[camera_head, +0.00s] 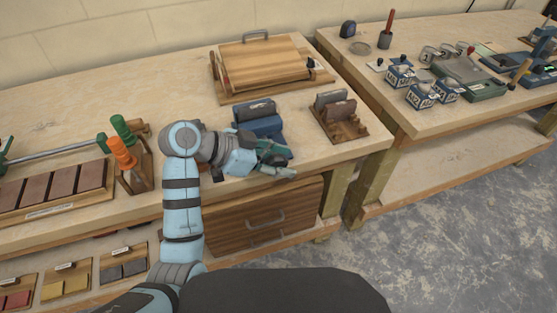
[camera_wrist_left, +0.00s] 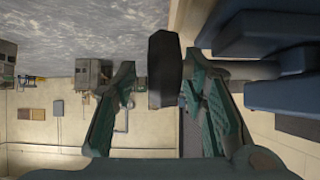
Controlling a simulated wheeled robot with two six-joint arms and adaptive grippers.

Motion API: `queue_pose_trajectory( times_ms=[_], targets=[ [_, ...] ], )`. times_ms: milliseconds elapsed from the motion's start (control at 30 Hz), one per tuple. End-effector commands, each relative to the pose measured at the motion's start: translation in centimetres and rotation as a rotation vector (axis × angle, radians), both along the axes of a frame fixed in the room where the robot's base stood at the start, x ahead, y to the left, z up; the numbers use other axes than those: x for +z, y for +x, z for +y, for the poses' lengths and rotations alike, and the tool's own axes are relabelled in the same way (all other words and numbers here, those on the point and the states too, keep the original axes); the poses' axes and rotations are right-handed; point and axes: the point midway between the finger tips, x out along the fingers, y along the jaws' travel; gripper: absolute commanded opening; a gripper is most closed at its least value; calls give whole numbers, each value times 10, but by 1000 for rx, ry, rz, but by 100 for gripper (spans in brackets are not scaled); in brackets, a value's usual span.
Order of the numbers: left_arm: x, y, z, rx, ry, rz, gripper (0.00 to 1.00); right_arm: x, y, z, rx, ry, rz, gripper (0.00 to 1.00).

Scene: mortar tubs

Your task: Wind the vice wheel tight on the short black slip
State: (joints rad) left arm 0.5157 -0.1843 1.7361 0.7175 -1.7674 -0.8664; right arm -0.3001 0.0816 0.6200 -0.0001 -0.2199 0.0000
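The blue vice (camera_head: 264,127) stands at the bench's front edge. A dark grey block (camera_head: 256,109) sits at its top; I cannot tell whether it is the short black slip or a jaw. My left gripper (camera_head: 284,167) is at the vice's front. In the left wrist view, the dark vice wheel (camera_wrist_left: 164,68) shows edge-on between the fingers of my left gripper (camera_wrist_left: 160,88), which are apart with gaps beside the wheel. The wheel's shaft runs right to the blue vice body (camera_wrist_left: 280,60). In the head view the arm and gripper hide the wheel. My right gripper is in neither view.
A wooden rack (camera_head: 345,129) holding dark slabs stands right of the vice. A wooden board with a handle (camera_head: 262,65) lies behind it. Orange and green-handled tools (camera_head: 121,150) stand left of my arm. A drawer (camera_head: 262,216) is below the bench top.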

Motion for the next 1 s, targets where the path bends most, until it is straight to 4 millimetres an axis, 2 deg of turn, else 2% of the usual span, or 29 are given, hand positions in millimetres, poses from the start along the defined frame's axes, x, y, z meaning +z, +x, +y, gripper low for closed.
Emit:
queue_pose_trajectory(
  times_ms=[167, 500, 600, 1000],
  targets=[
    [6, -1, 7, 2, 0, -6, 39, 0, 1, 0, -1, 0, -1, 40],
    [55, -24, 74, 3, 6, -5, 39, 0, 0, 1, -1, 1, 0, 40],
    [65, -28, 87, 2, 4, -3, 39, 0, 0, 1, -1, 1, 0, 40],
    [70, -31, 92, 2, -1, 2, 39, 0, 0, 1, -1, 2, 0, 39]
  ],
)
